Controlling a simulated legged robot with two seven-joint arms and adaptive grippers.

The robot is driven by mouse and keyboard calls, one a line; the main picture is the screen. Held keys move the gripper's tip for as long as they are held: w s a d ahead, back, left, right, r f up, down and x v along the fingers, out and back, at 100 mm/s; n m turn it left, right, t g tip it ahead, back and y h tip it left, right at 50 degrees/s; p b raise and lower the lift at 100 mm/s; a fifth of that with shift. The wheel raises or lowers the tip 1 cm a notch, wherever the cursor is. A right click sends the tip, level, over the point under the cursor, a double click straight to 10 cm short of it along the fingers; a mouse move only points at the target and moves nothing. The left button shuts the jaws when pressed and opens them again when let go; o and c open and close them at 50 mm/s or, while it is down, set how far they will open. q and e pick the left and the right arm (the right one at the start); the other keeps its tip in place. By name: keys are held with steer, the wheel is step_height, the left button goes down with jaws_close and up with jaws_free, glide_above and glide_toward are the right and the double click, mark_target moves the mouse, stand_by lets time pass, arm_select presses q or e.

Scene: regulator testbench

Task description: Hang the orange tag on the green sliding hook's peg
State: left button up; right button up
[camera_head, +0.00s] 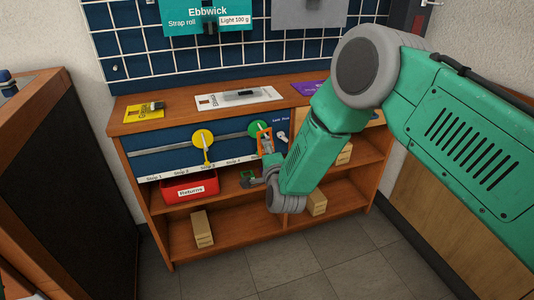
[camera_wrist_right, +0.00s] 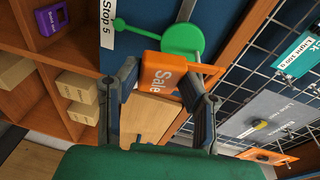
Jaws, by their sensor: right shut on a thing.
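The orange tag (camera_head: 265,141), marked "Sale", is between the fingers of my right gripper (camera_wrist_right: 165,97), which is shut on it. In the right wrist view the tag (camera_wrist_right: 163,73) has a thin orange loop on its right side. The green sliding hook (camera_head: 258,128) sits on a rail on the blue panel. In the right wrist view its round green disc (camera_wrist_right: 183,39) is just beyond the tag, and a thin stem runs left to a small ball end. Whether the loop touches or surrounds the peg I cannot tell. My left gripper is not in view.
A yellow sliding hook (camera_head: 203,137) is left of the green one on the rail. A red bin (camera_head: 189,189) sits on the shelf below, and cardboard boxes (camera_head: 202,229) stand on the shelves. Yellow (camera_head: 144,113) and white (camera_head: 240,98) cards lie on the top, under a wire grid.

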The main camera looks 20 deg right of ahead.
steer(key=shift+d, duration=0.15)
steer(key=o, duration=1.1)
